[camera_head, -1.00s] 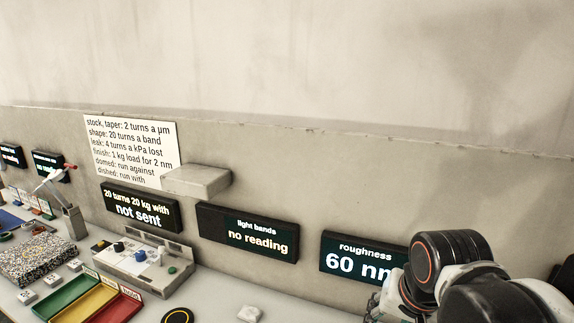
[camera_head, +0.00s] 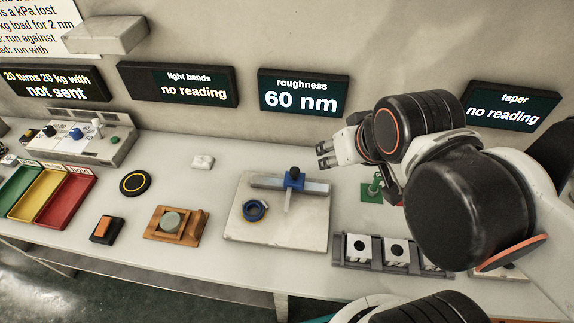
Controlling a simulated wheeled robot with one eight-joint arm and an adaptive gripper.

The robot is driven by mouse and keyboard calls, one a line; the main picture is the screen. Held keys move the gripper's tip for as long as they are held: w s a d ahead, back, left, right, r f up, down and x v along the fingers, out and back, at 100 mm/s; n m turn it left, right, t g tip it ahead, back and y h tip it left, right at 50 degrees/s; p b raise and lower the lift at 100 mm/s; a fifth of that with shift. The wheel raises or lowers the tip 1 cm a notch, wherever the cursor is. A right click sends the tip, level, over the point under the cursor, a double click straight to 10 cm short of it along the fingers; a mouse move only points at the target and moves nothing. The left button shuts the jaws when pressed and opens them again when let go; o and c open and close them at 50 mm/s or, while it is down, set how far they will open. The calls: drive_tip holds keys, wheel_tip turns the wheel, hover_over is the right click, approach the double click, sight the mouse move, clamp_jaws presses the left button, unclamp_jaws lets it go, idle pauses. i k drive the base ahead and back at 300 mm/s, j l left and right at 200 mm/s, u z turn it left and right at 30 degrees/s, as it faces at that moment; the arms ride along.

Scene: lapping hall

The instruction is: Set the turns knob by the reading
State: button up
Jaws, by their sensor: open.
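The control box (camera_head: 78,137) stands at the back left of the bench with a black knob (camera_head: 48,131), a blue knob (camera_head: 76,133), a white lever (camera_head: 98,125) and a green button (camera_head: 115,140). I cannot tell which knob is the turns knob. The display above it (camera_head: 55,84) reads "20 turns 20 kg with not sent". The roughness display (camera_head: 303,94) reads "60 nm". The light bands display (camera_head: 180,84) and the taper display (camera_head: 511,106) read "no reading". My gripper (camera_head: 321,155) is open and empty at the right, far from the knobs.
Green, yellow and red trays (camera_head: 64,201) lie at the left. A wooden block with a grey-green disc (camera_head: 170,223), a plate with a blue ring (camera_head: 270,232) and a grey rack (camera_head: 352,267) line the front. A shelf block (camera_head: 108,36) juts from the wall.

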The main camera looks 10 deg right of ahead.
sight(49, 130)
drive_tip(key=u, duration=1.35)
